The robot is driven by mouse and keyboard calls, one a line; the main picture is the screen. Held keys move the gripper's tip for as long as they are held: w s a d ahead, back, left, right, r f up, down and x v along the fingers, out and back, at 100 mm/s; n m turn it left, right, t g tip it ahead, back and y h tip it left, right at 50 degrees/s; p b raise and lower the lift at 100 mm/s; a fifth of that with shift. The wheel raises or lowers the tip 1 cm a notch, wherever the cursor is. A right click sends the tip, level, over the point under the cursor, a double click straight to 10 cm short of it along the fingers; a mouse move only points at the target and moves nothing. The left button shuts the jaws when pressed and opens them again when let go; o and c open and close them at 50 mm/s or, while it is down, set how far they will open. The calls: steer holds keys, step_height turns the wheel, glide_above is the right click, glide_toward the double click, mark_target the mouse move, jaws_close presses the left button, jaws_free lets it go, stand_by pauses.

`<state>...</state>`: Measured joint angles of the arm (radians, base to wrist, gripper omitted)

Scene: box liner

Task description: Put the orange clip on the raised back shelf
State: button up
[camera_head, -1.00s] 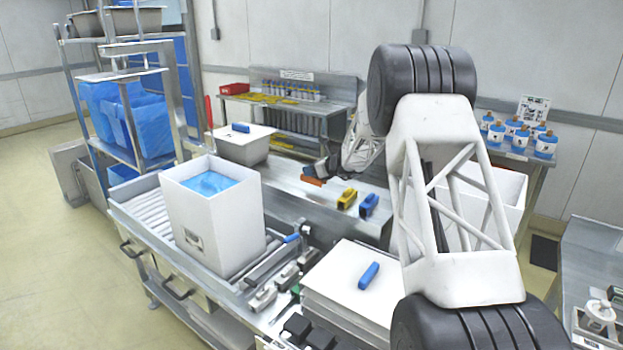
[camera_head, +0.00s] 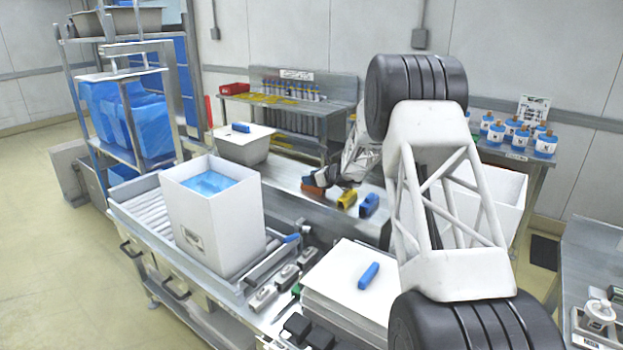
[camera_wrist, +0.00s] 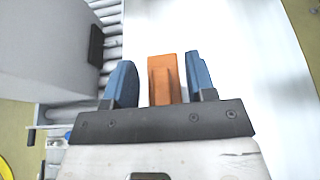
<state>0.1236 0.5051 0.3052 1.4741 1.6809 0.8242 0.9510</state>
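The orange clip (camera_head: 313,190) is on the steel raised back shelf (camera_head: 285,178), left of a yellow clip and a blue clip. It also shows in the wrist view (camera_wrist: 164,80), between the two blue fingers of my gripper (camera_wrist: 160,82). My gripper is open around the clip. In the head view my gripper (camera_head: 322,180) is small and dark, right at the clip and partly hiding it.
The yellow clip (camera_head: 347,198) and blue clip (camera_head: 369,204) stand close on the right. A white box with blue liner (camera_head: 219,215) stands on rollers at front left. A grey bin (camera_head: 243,148) with a lid is behind left. A blue clip (camera_head: 369,275) lies on white stacked sheets (camera_head: 345,290).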

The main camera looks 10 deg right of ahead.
steer(key=shift+o, duration=0.8)
steer(key=shift+r, duration=0.2)
steer(key=v, duration=1.2)
steer(key=shift+f, duration=0.15)
